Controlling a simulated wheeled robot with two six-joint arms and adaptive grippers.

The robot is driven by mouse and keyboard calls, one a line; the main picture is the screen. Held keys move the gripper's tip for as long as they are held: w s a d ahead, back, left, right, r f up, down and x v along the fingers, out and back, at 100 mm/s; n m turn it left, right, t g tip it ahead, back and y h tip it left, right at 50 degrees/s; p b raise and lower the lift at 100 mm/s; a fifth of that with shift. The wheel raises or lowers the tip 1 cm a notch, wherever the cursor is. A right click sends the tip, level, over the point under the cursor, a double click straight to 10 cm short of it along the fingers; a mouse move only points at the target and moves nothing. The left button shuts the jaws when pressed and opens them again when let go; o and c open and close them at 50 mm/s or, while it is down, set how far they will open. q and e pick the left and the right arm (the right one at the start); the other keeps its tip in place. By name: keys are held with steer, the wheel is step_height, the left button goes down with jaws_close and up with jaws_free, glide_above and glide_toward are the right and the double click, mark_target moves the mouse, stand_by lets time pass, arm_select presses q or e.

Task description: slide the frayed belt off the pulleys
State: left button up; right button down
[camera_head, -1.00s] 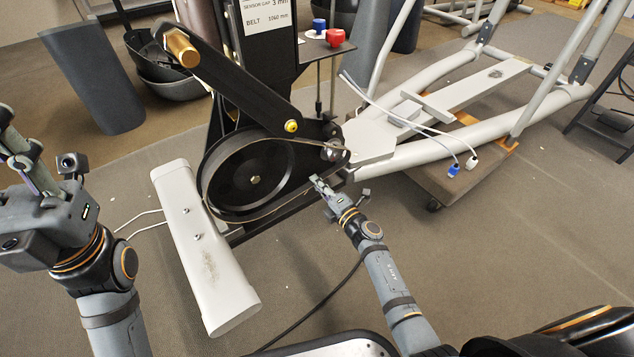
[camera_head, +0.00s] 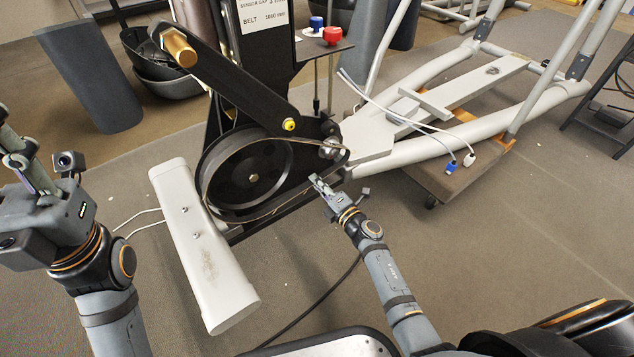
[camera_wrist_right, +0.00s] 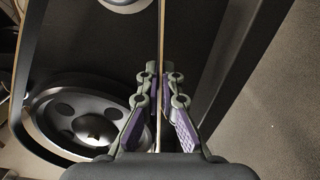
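The belt (camera_head: 275,211) is a thin dark band with a tan edge. It runs around the large black pulley (camera_head: 250,178) and up to the small metal pulley (camera_head: 330,149) at the right. My right gripper (camera_head: 318,181) is at the lower run, below the small pulley. In the right wrist view, the belt (camera_wrist_right: 161,40) passes edge-on between the close fingertips of this gripper (camera_wrist_right: 161,76), which look shut on it.
A black crank arm (camera_head: 235,85) crosses above the pulleys. A white foot bar (camera_head: 205,250) lies at the front left. A wheeled board (camera_head: 450,185) carries the pale frame and loose cables at right.

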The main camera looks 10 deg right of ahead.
steer(key=shift+s+d, duration=0.15)
steer(key=shift+s, duration=0.15)
stand_by(0.5)
steer(key=v, duration=1.2)
stand_by(0.8)
